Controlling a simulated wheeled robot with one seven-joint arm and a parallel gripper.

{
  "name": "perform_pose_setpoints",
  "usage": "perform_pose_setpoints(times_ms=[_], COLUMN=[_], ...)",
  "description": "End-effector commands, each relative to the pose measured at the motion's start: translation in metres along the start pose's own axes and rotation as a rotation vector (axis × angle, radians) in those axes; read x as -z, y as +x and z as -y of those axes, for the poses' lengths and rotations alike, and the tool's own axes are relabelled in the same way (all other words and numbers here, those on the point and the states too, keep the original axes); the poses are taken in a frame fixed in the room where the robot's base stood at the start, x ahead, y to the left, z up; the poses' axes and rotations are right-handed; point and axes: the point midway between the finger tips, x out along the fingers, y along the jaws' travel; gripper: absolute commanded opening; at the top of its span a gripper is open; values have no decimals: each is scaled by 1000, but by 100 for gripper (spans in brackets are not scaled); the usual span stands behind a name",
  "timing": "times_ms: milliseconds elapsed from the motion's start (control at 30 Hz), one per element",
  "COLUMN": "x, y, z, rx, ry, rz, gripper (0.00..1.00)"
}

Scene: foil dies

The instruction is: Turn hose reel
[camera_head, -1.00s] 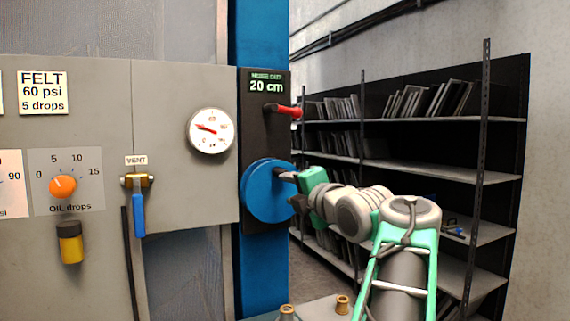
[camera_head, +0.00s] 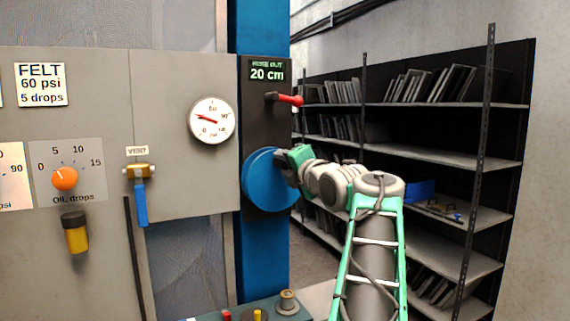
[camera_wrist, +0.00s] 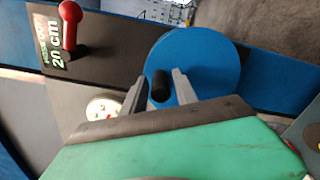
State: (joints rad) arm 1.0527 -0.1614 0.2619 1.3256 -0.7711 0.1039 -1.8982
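The hose reel is a round blue disc (camera_head: 262,188) on a black panel fixed to a blue post. It also shows in the wrist view (camera_wrist: 205,60), with a short black knob (camera_wrist: 161,88) standing out from it. My gripper (camera_head: 280,163) is at the disc's upper right in the head view, hiding the knob there. In the wrist view my gripper's fingers (camera_wrist: 160,74) are apart, one on each side of the knob, with gaps visible. Above the reel, a display (camera_head: 267,73) reads 20 cm under "HOSE OUT".
A red-handled lever (camera_head: 289,99) juts out between display and reel. A round gauge (camera_head: 212,121), a blue-handled vent valve (camera_head: 140,195) and an orange dial (camera_head: 65,179) are on the grey cabinet at left. Dark shelves (camera_head: 440,155) stand behind my arm at right.

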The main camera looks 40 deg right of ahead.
Motion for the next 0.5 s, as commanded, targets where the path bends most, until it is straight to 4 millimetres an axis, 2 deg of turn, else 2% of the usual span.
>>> perform_pose_setpoints(times_ms=[33, 400, 500], x=[0, 0, 0], y=[0, 0, 0], z=[0, 0, 0], rx=[0, 0, 0], ry=[0, 1, 1], rz=[0, 0, -1], gripper=[30, 0, 0])
